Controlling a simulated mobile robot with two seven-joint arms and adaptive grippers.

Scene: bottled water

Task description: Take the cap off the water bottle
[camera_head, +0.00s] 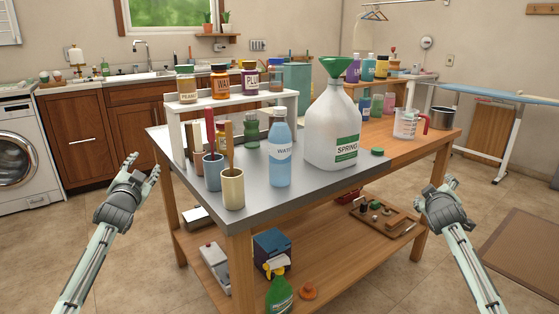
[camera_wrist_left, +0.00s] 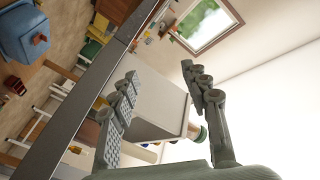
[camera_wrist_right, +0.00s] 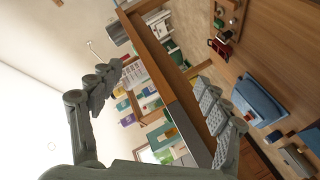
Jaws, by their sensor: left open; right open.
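A clear blue bottle (camera_head: 280,168) with a white label reading WATER stands upright on the grey part of the worktable, near its front edge. My left gripper (camera_head: 146,166) is open and empty, left of the table and apart from the bottle. It also shows open in the left wrist view (camera_wrist_left: 160,95). My right gripper (camera_head: 436,192) is open and empty, right of the table's front edge, with spread fingers also in the right wrist view (camera_wrist_right: 160,85). Neither touches anything.
A large white SPRING jug (camera_head: 331,125) with a green funnel (camera_head: 336,66) stands right of the bottle. Two cups (camera_head: 232,188) holding tools stand left of it. A small white shelf (camera_head: 180,112) with jars is behind. A green cap (camera_head: 377,152) lies near the jug.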

